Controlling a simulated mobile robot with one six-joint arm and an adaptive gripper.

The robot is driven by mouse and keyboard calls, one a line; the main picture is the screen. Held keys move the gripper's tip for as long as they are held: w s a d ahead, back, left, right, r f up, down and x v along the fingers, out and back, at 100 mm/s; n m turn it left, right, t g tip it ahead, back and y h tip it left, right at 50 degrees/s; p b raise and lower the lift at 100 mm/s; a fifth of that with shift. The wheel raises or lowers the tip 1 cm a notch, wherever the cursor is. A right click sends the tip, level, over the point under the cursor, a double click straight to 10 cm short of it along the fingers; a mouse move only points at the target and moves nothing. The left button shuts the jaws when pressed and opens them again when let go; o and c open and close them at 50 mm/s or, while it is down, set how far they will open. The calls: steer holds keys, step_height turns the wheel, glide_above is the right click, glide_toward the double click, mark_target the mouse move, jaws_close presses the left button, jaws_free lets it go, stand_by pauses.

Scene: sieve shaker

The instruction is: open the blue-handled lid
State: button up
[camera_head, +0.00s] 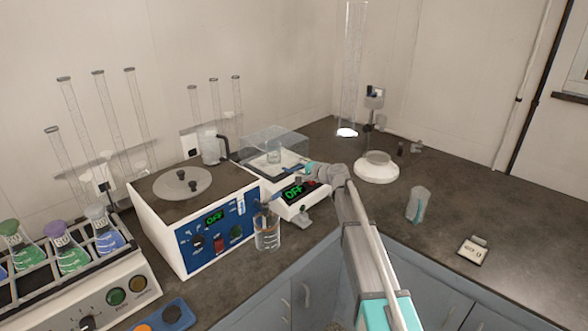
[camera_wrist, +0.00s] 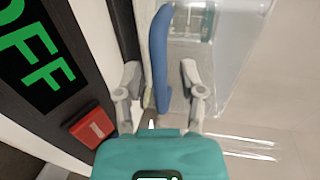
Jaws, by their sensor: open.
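The blue handle (camera_wrist: 159,50) is a long upright bar in the wrist view, fixed to the clear lid (camera_wrist: 232,50). The clear lid (camera_head: 275,142) appears in the head view as a transparent box cover over a white device with a green OFF display (camera_head: 296,192). My gripper (camera_wrist: 158,72) is open, with one grey finger on each side of the blue handle. The left finger is close to the handle; whether it touches is unclear. A gap shows on the right. In the head view my gripper (camera_head: 297,174) is at the device's front, partly hiding the handle.
A white-and-blue box with a round lid (camera_head: 183,182) stands left of the device. A glass beaker (camera_head: 267,235) stands close in front. A red button (camera_wrist: 91,127) is just left of my gripper.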

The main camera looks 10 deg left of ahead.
jaws_close()
